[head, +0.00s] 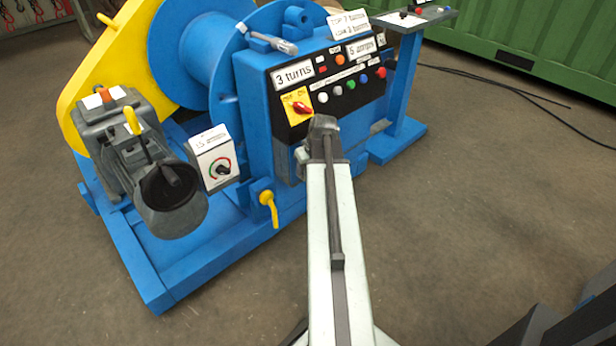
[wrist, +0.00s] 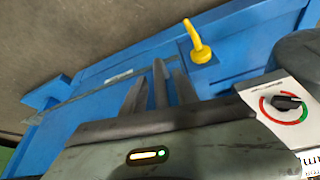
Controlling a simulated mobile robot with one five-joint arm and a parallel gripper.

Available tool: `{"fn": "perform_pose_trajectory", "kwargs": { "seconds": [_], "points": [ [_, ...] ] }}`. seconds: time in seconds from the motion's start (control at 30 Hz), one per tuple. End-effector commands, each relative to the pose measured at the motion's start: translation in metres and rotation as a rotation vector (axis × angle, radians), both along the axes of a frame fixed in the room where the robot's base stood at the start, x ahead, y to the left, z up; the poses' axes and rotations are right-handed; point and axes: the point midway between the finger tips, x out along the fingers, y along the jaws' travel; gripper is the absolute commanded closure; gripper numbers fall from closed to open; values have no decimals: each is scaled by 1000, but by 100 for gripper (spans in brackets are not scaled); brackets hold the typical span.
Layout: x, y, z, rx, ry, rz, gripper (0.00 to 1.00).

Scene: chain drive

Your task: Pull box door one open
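No door marked "one" can be made out in either view. A blue control box (head: 265,110) with a black button panel stands on the blue winch frame. A yellow handle (head: 268,203) hangs low at its left side; it also shows in the wrist view (wrist: 199,45), upright in that picture. My gripper (wrist: 158,88) is over the blue frame, left of and below the yellow handle in the wrist view, apart from it. Its grey fingers overlap other grey parts, so the gap is unclear. In the head view my arm's end covers the box's lower front and hides the fingers.
A white dial box (head: 214,157) stands left of the control box, also close in the wrist view (wrist: 285,105). A grey motor unit (head: 130,150) is farther left. A blue stand (head: 403,90) is at the right. Brown floor (head: 470,220) is clear at right; black cables cross it farther back.

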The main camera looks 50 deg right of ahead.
Motion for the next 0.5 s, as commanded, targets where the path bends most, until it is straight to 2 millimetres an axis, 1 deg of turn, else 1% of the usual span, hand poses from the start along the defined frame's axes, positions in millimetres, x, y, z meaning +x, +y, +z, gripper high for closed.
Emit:
{"fn": "perform_pose_trajectory", "kwargs": {
  "seconds": [0.03, 0.3, 0.37, 0.4, 0.43, 0.5],
  "points": [
    [2, -1, -10, 0, 0, 0, 64],
    [3, -1, -7, -1, 0, -1, 64],
    [3, -1, -7, -1, 0, -1, 81],
    [3, -1, -7, 0, 0, -2, 92],
    [3, -1, -7, 0, 0, -2, 100],
    [3, -1, -7, 0, 0, -2, 100]
  ]
}}
